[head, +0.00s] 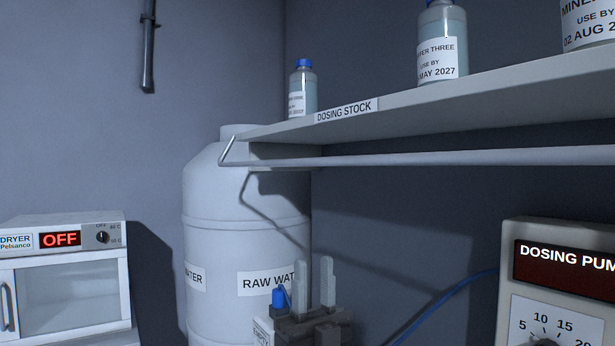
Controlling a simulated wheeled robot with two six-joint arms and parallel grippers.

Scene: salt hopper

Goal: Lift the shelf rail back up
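The shelf rail (450,157) is a long pale bar. It hangs below the front edge of the shelf (480,100), joined at its left end by a thin bent wire arm (228,150). Its right end is outside the picture. My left gripper (314,284) is low in the middle, below the rail, with its two grey fingers pointing up and a gap between them. Nothing shows between the fingers, and they are apart from the rail. My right gripper is not in view.
Blue-capped bottles (303,90) stand on the shelf. A white raw water tank (205,220) stands behind the gripper. A blue-capped bottle (279,298) is just left of the fingers. The dosing pump (530,235) is at right, the dryer (60,222) at left.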

